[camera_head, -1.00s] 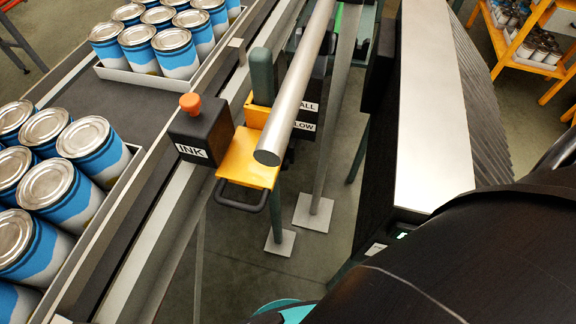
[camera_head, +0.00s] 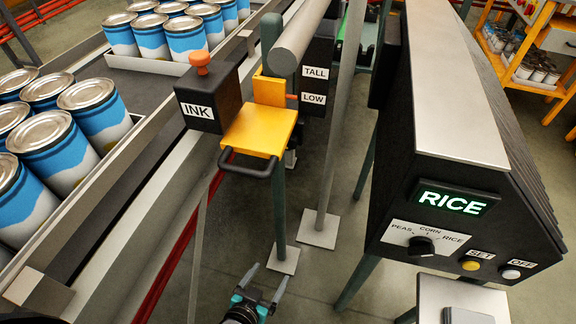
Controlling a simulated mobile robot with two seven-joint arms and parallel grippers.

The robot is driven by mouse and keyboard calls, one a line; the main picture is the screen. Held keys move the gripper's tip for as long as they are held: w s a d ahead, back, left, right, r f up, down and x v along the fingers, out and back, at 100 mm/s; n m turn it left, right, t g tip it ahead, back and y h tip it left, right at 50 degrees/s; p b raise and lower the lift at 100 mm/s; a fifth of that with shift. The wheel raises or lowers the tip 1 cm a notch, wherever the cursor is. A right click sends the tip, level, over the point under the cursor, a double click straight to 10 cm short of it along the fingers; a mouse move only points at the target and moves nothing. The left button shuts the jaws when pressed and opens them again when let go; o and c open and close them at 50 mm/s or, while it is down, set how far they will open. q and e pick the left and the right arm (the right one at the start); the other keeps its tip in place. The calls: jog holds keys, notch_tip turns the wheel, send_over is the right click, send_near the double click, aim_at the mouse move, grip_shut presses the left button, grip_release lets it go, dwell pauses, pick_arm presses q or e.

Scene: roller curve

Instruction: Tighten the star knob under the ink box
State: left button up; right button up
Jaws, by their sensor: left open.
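The ink box (camera_head: 208,93) is a black block with a white INK label and an orange knob (camera_head: 201,62) on top. It sits at the right edge of the conveyor, left of a yellow bracket (camera_head: 258,130) with a black handle. I see no star knob; the underside of the ink box is hidden from this view. My left gripper (camera_head: 268,274) is at the bottom centre, well below the ink box in the picture. Its fingers are spread apart with nothing between them. My right gripper is out of view.
A conveyor with trays of blue-and-white cans (camera_head: 60,140) runs along the left. A grey roller (camera_head: 298,38) and green posts stand near the bracket. A black control box with a RICE display (camera_head: 452,201) fills the right. Floor shows between the bracket and this box.

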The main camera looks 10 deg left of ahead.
pick_arm(q)
jog(key=w+a+r+t+b, duration=0.1)
jog(key=w+r+t+b, duration=0.3)
jog(key=r, duration=0.6)
jog(key=w+a+r+t+b, duration=0.1)
jog(key=w+r+t+b, duration=0.1)
jog(key=r+t+b, duration=0.7)
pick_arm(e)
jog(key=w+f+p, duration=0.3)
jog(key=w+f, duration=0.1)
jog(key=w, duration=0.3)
pick_arm(q)
jog(key=shift+w+d+r+m+g+b, duration=0.1)
jog(key=shift+w+d+r+g+b, duration=0.25)
jog(key=shift+w+r, duration=1.45)
jog(key=shift+w+d+r+m+g+b, duration=0.15)
jog(key=shift+w+r+g+b, duration=0.4)
jog(key=shift+w, duration=2.35)
jog(key=shift+w+d+r+m+g+b, duration=0.1)
jog(key=shift+w+d+r+g+b, duration=0.2)
jog(key=shift+w+r, duration=1.6)
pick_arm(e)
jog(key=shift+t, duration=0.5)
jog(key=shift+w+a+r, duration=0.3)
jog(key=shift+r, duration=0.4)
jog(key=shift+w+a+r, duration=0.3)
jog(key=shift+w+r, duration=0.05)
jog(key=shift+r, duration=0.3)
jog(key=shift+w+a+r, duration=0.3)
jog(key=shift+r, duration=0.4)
